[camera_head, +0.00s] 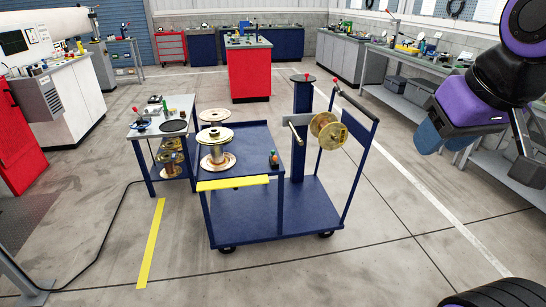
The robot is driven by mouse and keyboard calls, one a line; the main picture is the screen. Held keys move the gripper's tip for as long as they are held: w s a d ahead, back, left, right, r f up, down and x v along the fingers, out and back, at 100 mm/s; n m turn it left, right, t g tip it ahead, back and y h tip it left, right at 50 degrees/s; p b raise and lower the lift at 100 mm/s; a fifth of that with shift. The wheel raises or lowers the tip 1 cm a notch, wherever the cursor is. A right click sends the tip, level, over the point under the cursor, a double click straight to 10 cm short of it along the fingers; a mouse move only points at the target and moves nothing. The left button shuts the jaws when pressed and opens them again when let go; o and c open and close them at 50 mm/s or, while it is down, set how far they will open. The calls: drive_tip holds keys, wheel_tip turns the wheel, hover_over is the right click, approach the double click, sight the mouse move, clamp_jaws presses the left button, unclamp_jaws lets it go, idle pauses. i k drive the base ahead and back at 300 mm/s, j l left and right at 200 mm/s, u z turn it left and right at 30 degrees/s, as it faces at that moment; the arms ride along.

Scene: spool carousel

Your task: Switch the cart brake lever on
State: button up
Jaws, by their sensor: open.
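The blue cart (310,205) stands in the middle of the floor, with a flat lower deck and a handle frame at its right. A short lever with a red knob (336,83) shows at the top of that frame; I cannot tell for sure that it is the brake lever, or its setting. My gripper (437,134) is at the upper right, open and apart from the cart, right of the handle frame. Its fingers are only partly clear.
A brass spool (328,130) is mounted beside the cart's post. Another spool (216,152) stands on the cart's raised shelf. A small side table (148,128) stands at the left. Benches line the right wall (405,88). The floor in front is clear, with a yellow stripe (151,243).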

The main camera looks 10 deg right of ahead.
sight(336, 80)
drive_tip(key=z, duration=0.8)
drive_tip(key=i+j+z, duration=0.1)
drive_tip(key=i+z, duration=0.3)
drive_tip(key=i, duration=0.8)
drive_tip(key=i+u, duration=0.2)
drive_tip(key=i, duration=0.35)
drive_tip(key=i+l+u, duration=0.15)
drive_tip(key=i, duration=0.35)
drive_tip(key=i+l+u, duration=0.2)
drive_tip(key=i, duration=0.35)
drive_tip(key=i+u, duration=0.3)
drive_tip(key=u, duration=0.35)
drive_tip(key=k+j, duration=0.05)
